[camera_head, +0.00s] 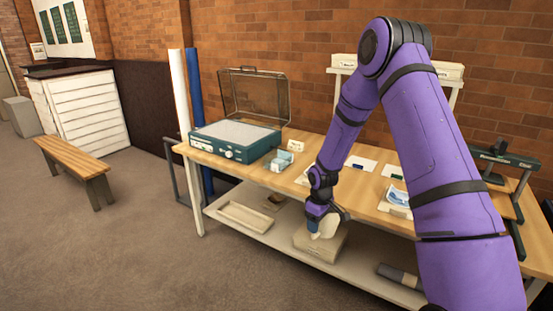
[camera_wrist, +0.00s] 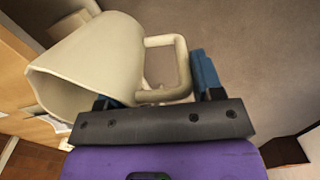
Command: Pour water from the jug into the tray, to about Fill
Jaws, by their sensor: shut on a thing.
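The cream jug (camera_wrist: 95,60) fills the upper left of the wrist view, its wide mouth toward the lower left. Its handle (camera_wrist: 182,62) lies between the blue fingers of my gripper (camera_wrist: 155,88), which is shut on it. In the head view my gripper (camera_head: 319,210) holds the pale jug (camera_head: 328,226) at the front edge of the table, above a box on the lower shelf. I cannot tell its tilt or see any water in it. A shallow cream tray (camera_head: 244,217) lies on the lower shelf to the left. The Fill mark is not readable.
The wooden table (camera_head: 290,180) carries a teal case with its clear lid raised (camera_head: 235,138), a small pale blue item (camera_head: 280,160) and papers. A box (camera_head: 322,243) and a dark roll (camera_head: 400,276) lie on the lower shelf. A bench (camera_head: 72,158) stands left; open floor lies in front.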

